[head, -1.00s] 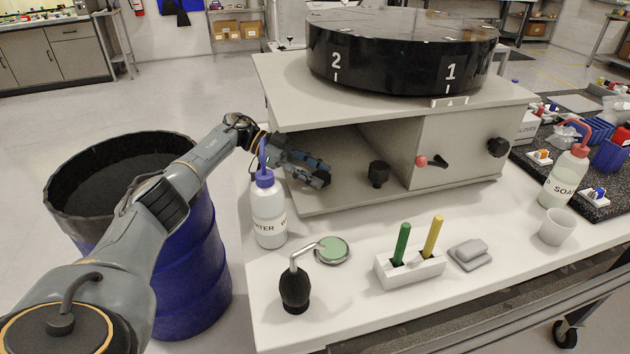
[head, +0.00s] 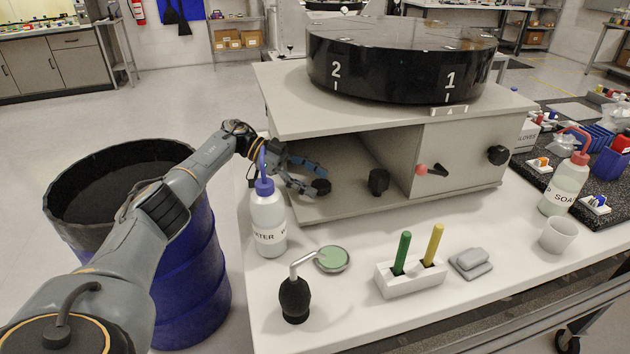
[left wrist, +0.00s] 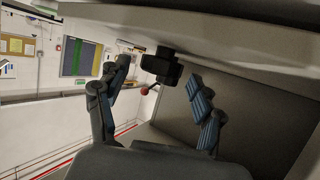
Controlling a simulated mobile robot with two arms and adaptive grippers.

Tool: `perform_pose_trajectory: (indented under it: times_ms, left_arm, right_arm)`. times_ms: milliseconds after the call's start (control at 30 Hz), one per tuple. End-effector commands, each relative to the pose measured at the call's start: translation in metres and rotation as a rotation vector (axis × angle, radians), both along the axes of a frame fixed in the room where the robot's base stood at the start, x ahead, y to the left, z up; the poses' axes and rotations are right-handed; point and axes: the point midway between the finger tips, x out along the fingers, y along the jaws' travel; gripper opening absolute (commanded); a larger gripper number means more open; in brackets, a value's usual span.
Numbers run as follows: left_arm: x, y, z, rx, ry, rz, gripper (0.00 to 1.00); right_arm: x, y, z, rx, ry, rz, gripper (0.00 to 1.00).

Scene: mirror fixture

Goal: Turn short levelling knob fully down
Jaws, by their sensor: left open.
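My right gripper is out of view.
The fixture's top plate (head: 290,110) overhangs the bay. A red-tipped lever (head: 432,169) and a side knob (head: 497,155) are on the front panel. A water bottle (head: 267,220) stands close to my left wrist. A blue drum (head: 190,260) is beside my left arm.

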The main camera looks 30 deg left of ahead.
Motion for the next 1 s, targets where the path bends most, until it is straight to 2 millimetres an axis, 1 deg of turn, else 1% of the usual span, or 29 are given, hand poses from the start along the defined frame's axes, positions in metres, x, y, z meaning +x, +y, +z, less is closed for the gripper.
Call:
perform_pose_trajectory:
  times_ms: [100,233,400,600,1000]
  left_arm:
    - [-0.004,0.019,0.009,0.0,-0.001,0.006,0.67]
    - [-0.01,0.038,0.017,0.001,-0.002,0.006,0.67]
    - [-0.013,0.052,0.023,0.0,-0.001,0.003,0.67]
    - [-0.016,0.059,0.026,0.0,-0.002,0.001,0.67]
    - [-0.016,0.061,0.027,0.002,-0.009,0.007,0.67]
  right_arm:
    - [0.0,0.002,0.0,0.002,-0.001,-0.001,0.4]
    - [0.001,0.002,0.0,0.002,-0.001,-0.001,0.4]
    - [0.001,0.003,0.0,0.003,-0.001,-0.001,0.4]
    - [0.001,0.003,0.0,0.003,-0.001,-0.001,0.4]
    - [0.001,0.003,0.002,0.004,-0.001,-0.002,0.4]
